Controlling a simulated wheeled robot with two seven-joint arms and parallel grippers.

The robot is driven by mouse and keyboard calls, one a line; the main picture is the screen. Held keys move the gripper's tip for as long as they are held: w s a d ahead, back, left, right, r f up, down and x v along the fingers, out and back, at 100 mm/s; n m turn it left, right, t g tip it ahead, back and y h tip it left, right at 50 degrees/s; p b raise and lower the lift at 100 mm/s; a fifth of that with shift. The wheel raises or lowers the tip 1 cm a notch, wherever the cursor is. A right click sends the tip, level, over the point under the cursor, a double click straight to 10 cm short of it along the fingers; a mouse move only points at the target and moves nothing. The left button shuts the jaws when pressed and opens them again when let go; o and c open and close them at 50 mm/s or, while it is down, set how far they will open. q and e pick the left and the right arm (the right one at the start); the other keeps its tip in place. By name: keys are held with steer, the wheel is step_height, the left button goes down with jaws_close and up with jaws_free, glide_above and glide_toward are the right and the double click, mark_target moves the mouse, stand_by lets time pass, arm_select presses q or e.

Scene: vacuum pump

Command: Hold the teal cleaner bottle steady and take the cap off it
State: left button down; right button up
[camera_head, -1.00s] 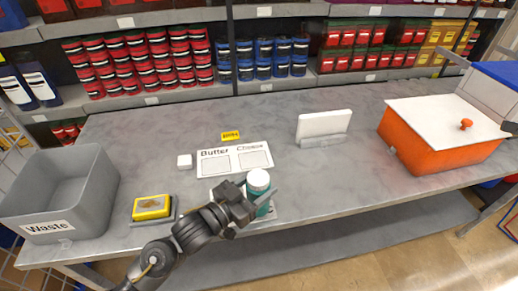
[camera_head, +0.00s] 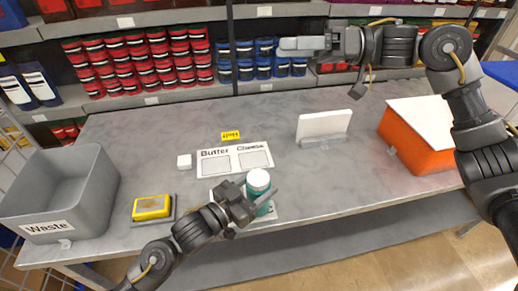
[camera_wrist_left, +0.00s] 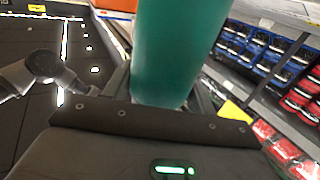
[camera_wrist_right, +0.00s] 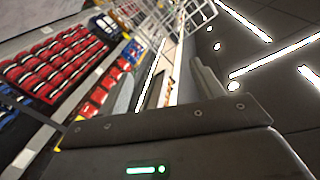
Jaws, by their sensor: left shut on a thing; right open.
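The teal cleaner bottle (camera_head: 263,210) stands upright near the front edge of the table, with its white cap (camera_head: 258,179) on top. My left gripper (camera_head: 258,197) is shut on the bottle's body below the cap. In the left wrist view the teal body (camera_wrist_left: 178,50) rises between the fingers, and the cap is out of frame. My right gripper (camera_head: 290,48) is open and empty, raised high above the back of the table, well apart from the bottle. The right wrist view shows shelves and nothing between its fingers.
A white stand (camera_head: 324,124) and an orange box (camera_head: 405,150) are to the right.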

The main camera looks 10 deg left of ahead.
steer(key=s+a+f+g+h, duration=0.2)
steer(key=s+a+f+h, duration=0.25)
steer(key=a, duration=0.25)
steer(key=t+h, duration=0.4)
steer(key=h, duration=0.9)
glide_above(258, 177)
steer(key=shift+m+y, duration=0.25)
steer(key=shift+m, duration=0.05)
step_height(258, 177, down, 14)
steer(key=shift+s+a+f, duration=0.15)
steer(key=shift+f, duration=0.1)
steer(key=shift+d+f, duration=0.1)
steer(key=shift+d, duration=0.1)
steer(key=shift+f, duration=4)
